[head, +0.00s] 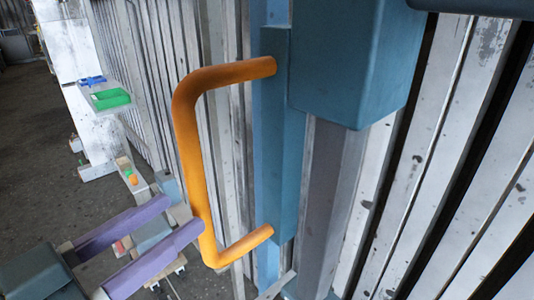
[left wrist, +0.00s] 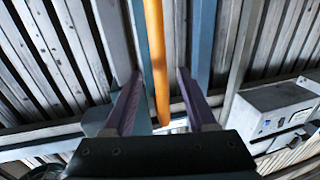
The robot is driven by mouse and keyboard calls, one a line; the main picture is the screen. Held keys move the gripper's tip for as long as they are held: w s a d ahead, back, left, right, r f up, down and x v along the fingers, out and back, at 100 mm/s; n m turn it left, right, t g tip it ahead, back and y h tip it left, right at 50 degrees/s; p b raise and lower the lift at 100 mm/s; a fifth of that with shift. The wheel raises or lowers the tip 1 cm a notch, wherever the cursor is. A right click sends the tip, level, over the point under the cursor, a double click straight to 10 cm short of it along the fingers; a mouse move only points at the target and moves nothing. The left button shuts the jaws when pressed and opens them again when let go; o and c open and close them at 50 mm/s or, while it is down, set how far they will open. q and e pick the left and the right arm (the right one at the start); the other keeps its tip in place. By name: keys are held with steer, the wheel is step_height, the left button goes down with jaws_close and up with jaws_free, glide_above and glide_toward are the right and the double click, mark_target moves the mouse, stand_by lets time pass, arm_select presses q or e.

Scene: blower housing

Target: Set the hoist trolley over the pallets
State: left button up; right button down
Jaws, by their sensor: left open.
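An orange C-shaped handle (head: 190,150) is fixed at both ends to a teal upright bar (head: 285,140), with a blue-teal block (head: 350,65) beside its top. This may be the hoist trolley's handle; I cannot tell for sure. My left gripper (head: 183,213) is open, its two purple fingers pointing at the lower part of the handle. In the left wrist view, the handle (left wrist: 157,50) runs between the open fingers (left wrist: 158,75). The fingers are not closed on it. No pallets can be made out clearly. My right gripper is not in view.
Worn white ribbed panels (head: 460,120) stand close behind the handle. At the far left a white column (head: 75,90) carries a small shelf with a green tray (head: 110,98). Dark floor (head: 35,150) lies open at left. A grey box (left wrist: 275,108) shows in the left wrist view.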

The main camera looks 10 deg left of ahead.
mark_target(207, 194)
arm_select(q)
steer(key=p+x, duration=0.1)
steer(key=x, duration=0.7)
jaws_close()
stand_by(0.3)
stand_by(1.0)
